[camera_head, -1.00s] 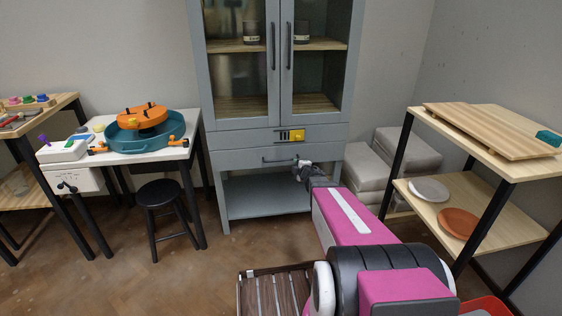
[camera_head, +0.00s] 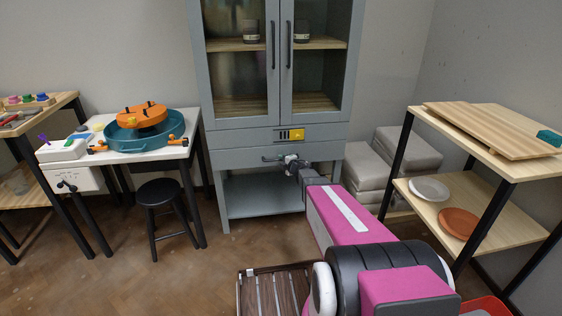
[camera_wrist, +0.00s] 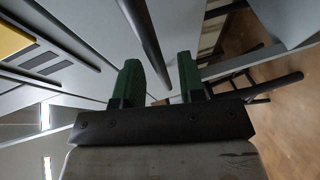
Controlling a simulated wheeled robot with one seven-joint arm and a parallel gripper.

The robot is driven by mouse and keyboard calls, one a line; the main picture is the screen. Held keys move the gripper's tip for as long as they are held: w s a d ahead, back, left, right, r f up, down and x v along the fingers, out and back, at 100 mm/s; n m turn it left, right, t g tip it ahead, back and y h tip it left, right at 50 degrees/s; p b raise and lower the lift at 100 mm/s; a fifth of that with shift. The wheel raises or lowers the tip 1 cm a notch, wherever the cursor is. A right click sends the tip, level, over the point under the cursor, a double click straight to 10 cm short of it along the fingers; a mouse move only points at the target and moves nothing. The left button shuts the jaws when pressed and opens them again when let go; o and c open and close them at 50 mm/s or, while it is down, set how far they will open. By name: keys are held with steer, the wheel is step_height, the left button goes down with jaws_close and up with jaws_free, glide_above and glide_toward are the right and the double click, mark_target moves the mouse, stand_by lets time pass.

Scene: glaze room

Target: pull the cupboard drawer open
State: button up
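The grey cupboard's drawer (camera_head: 232,159) is below the glass doors and looks closed. Its dark bar handle (camera_head: 268,159) shows only at its left end in the head view; my gripper (camera_head: 291,161) hides the rest. In the wrist view, the handle (camera_wrist: 145,42) runs down from the top edge into the space between the two green fingertips. My gripper (camera_wrist: 162,78) is open there, with a visible gap between each finger and the bar. The fingers are not closed on it.
A yellow label plate (camera_head: 291,135) is above the drawer, and an open lower shelf (camera_head: 262,195) is below it. A black stool (camera_head: 165,195) and white table (camera_head: 180,152) stand left. Grey stacked bags (camera_head: 370,175) and a wooden shelf unit (camera_head: 480,135) stand right.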

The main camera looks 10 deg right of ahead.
steer(key=shift+x, duration=0.95)
